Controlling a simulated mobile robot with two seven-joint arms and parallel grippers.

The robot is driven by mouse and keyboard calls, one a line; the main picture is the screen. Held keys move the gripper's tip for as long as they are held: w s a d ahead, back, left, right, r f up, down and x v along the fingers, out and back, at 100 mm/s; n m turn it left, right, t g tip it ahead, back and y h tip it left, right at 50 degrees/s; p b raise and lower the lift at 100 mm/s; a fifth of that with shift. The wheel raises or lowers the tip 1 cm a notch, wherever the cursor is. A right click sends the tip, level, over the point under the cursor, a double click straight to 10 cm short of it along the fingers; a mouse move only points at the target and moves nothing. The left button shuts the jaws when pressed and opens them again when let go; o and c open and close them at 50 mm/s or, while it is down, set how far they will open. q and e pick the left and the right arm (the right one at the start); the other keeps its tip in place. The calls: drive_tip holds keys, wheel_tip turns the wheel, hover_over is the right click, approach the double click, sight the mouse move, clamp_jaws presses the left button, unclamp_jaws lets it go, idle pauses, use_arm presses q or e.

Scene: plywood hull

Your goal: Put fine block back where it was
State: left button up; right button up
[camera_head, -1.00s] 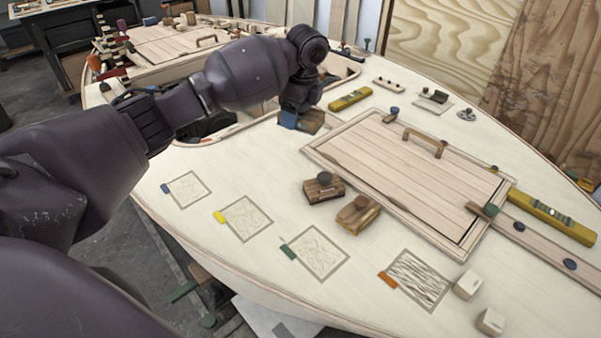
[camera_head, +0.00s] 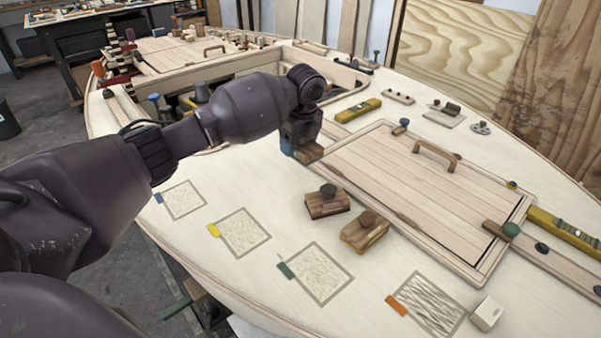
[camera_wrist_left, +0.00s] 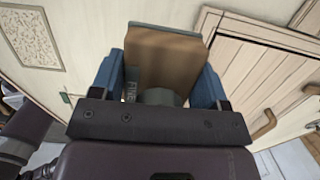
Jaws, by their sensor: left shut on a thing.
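My left gripper (camera_head: 300,148) is shut on the fine block (camera_head: 309,154), beside the left corner of the hatch panel. The left wrist view shows the block (camera_wrist_left: 165,58) between the blue fingers of my left gripper (camera_wrist_left: 163,78). It has a broad brown face, a grey edge, a round grey knob and partly hidden lettering that looks like "FINE". I cannot tell whether it touches the deck. Two similar knobbed wooden blocks, a darker one (camera_head: 327,204) and a lighter one (camera_head: 362,233), stand nearer. My right gripper is not in view.
Framed patches line the near edge, tagged blue (camera_head: 183,200), yellow (camera_head: 241,232), green (camera_head: 318,274) and orange (camera_head: 432,304). The hatch panel (camera_head: 420,190) has a raised handle (camera_head: 436,154). A yellow level (camera_head: 358,110) lies behind; a pale cube (camera_head: 487,313) sits lower right.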

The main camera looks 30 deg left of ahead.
sight(298, 178)
use_arm(q)
wheel_tip(298, 178, down, 10)
drive_tip(key=shift+r+b, duration=0.2)
drive_tip(key=shift+b, duration=0.7)
drive_tip(key=shift+r, duration=0.1)
drive_tip(key=o, duration=1)
drive_tip(key=shift+c, duration=0.2)
drive_tip(key=r+p, duration=0.1)
drive_tip(key=r, duration=0.2)
drive_tip(key=d+r, duration=0.1)
drive_tip(key=r, duration=0.3)
drive_tip(key=r+p, duration=0.1)
drive_tip(key=r, duration=0.2)
drive_tip(key=shift+s+d+r+p, duration=0.25)
drive_tip(key=shift+r+p, duration=0.1)
drive_tip(key=shift+d+r, duration=0.1)
drive_tip(key=shift+r, duration=0.45)
